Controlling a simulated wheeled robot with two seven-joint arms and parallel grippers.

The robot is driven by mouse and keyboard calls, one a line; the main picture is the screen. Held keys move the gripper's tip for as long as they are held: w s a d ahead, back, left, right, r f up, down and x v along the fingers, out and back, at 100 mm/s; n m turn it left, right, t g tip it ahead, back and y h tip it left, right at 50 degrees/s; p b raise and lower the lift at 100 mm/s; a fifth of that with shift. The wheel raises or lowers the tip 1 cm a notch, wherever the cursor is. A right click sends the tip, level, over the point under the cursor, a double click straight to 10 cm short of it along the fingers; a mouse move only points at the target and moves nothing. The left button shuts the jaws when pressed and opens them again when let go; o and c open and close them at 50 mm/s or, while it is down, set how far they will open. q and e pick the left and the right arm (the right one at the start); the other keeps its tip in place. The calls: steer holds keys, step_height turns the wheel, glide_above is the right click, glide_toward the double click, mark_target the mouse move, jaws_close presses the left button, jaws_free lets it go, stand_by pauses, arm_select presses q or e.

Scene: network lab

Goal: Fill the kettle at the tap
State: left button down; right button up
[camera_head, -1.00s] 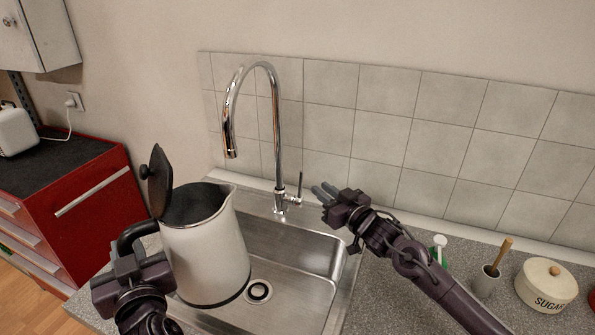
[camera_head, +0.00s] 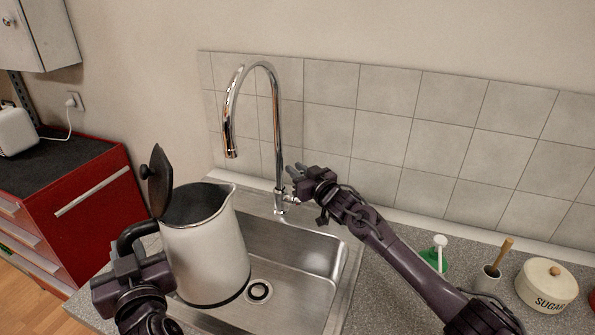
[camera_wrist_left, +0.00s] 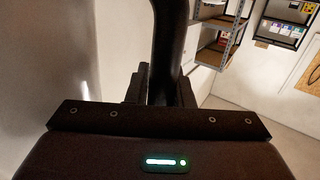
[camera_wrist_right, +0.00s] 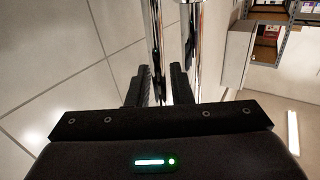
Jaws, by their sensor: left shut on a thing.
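The white kettle (camera_head: 204,255) is held upright over the left part of the sink, its dark lid (camera_head: 159,182) swung up and its mouth open. I cannot see whether there is water inside. My left gripper (camera_head: 142,265) is shut on the kettle's black handle (camera_wrist_left: 167,45). The chrome tap (camera_head: 278,130) arches above, its spout end (camera_head: 231,152) over the kettle's mouth; no water shows. My right gripper (camera_head: 296,173) is at the tap's side lever, mostly hiding it in the head view. In the right wrist view its fingers (camera_wrist_right: 158,88) stand apart with chrome between them.
The steel sink (camera_head: 320,258) is set in a grey counter, with a tiled wall behind. On the right stand a green item (camera_head: 432,258), a small pot with a wooden handle (camera_head: 488,280) and a sugar jar (camera_head: 546,287). A red cabinet (camera_head: 95,200) stands left.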

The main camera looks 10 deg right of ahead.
jaws_close()
steer(key=shift+s, duration=0.1)
steer(key=shift+s+a+f+n+t+y, duration=0.15)
steer(key=shift+s+a+n+t+y, duration=0.3)
steer(key=shift+s+n, duration=0.45)
steer(key=shift+s+a+f+n+t+y, duration=0.15)
steer(key=shift+s+a+n+t+y, duration=0.3)
steer(key=shift+n, duration=0.8)
steer(key=shift+s+a+f+n+t+y, duration=0.15)
steer(key=shift+s+a+n+t+y, duration=0.15)
steer(key=shift+s+a+n+y, duration=0.5)
steer(key=shift+d+n, duration=0.2)
steer(key=shift+n, duration=0.05)
